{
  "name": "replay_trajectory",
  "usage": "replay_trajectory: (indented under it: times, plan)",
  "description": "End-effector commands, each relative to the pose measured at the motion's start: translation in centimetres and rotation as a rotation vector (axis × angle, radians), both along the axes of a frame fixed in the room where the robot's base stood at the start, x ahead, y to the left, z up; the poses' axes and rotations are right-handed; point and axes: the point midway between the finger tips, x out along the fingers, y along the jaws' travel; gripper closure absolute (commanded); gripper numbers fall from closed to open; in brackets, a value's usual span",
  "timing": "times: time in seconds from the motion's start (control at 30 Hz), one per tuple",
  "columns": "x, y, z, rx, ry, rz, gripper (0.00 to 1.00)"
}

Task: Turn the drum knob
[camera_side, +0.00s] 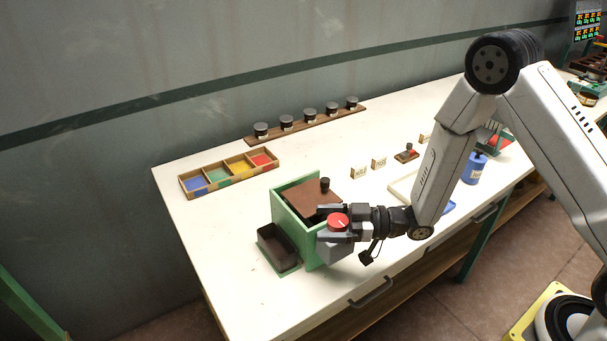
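The drum sorter is a green box (285,214) with a brown top panel (308,197), standing at the near edge of the white table. A small black knob (325,184) stands up from the panel's back edge. A red round knob (338,221) with a white mark shows at the box's right side. My gripper (332,223) reaches in from the right, with its fingers apart on either side of the red knob in this view. I cannot tell whether they touch it. The gripper hides part of the box's right side.
A dark empty tray (279,247) sits at the box's near left. A wooden tray with coloured compartments (231,174) and a rack of black-lidded jars (307,124) stand behind. A blue container (474,169) stands beyond my arm. The table's left front is clear.

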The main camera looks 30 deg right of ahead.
Motion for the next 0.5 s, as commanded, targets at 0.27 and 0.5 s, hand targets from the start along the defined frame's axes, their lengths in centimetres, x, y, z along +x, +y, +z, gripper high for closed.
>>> replay_trajectory:
  times: [0.27,0.5]
  plan:
    - [0.0,-0.02,0.01,-0.001,-0.001,0.0,0.9]
    - [-0.01,-0.03,0.02,-0.001,-0.001,-0.007,0.98]
